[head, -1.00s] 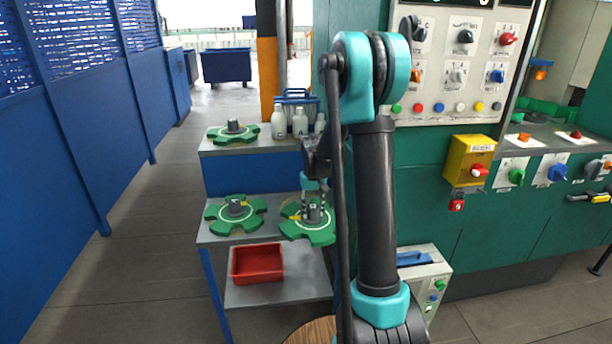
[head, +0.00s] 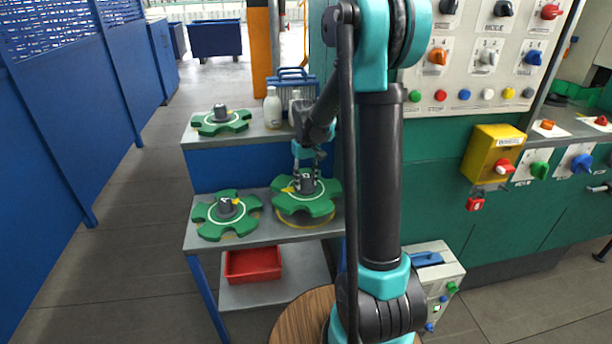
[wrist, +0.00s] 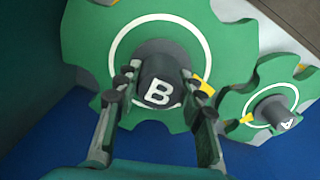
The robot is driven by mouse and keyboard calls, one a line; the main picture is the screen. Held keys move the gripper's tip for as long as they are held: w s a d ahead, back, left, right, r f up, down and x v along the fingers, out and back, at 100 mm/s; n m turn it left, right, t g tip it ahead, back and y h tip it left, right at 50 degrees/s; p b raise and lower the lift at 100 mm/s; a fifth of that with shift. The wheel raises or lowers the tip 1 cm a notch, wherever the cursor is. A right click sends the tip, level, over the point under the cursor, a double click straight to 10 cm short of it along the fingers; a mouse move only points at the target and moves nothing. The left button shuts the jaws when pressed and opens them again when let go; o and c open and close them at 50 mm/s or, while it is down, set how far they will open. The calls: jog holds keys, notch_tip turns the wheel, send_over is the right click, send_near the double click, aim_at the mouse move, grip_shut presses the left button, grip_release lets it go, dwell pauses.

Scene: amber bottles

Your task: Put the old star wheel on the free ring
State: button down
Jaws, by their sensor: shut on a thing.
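My gripper (head: 305,183) is shut on the grey hub of a green star wheel (head: 322,206). In the wrist view the hub (wrist: 160,84) between my fingers (wrist: 162,98) carries a white B. The wheel is held above the right part of the lower shelf, and a yellow ring (head: 305,225) shows under its front edge. A second green star wheel (head: 212,226) is on the shelf to its left; its hub shows an A in the wrist view (wrist: 276,113). A third star wheel (head: 222,124) is on the upper shelf.
White bottles (head: 272,108) and a blue carrier (head: 292,80) stand on the upper shelf (head: 200,140), close to my arm. A red bin (head: 253,264) sits below the lower shelf (head: 255,232). A green control panel stands to the right. The aisle floor at left is clear.

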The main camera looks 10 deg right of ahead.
jog(key=shift+f, duration=2.85)
jog(key=shift+f, duration=0.3)
jog(key=c, duration=0.9)
grip_release()
jog(key=shift+o, duration=0.2)
